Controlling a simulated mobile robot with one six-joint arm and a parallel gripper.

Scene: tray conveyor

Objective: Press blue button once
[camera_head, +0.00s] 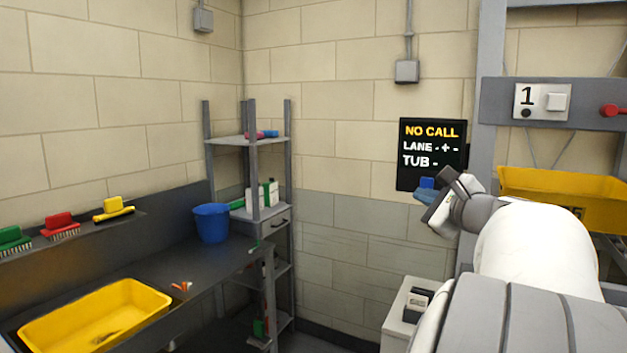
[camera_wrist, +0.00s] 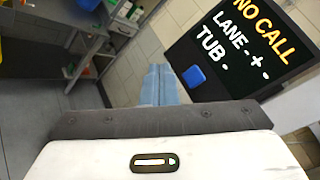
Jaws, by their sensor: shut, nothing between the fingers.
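The blue button (camera_head: 427,183) sits at the lower part of the black display panel (camera_head: 433,130), which reads "NO CALL", "LANE - + -" and "TUB -". In the wrist view the blue button (camera_wrist: 194,76) shows on the panel's lower edge. My gripper (camera_head: 424,197) is shut and empty, its pale blue fingers just below the button in the head view. In the wrist view my gripper (camera_wrist: 158,68) points just left of the button. I cannot tell how much depth separates the fingertips from it.
A yellow tub (camera_head: 565,197) sits right of the panel, below a grey beam with a white "1" plate (camera_head: 541,101) and a red knob (camera_head: 613,110). A shelf rack (camera_head: 289,180), blue bucket (camera_head: 211,223) and yellow basin (camera_head: 95,312) stand left. A pale box (camera_head: 398,322) is below.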

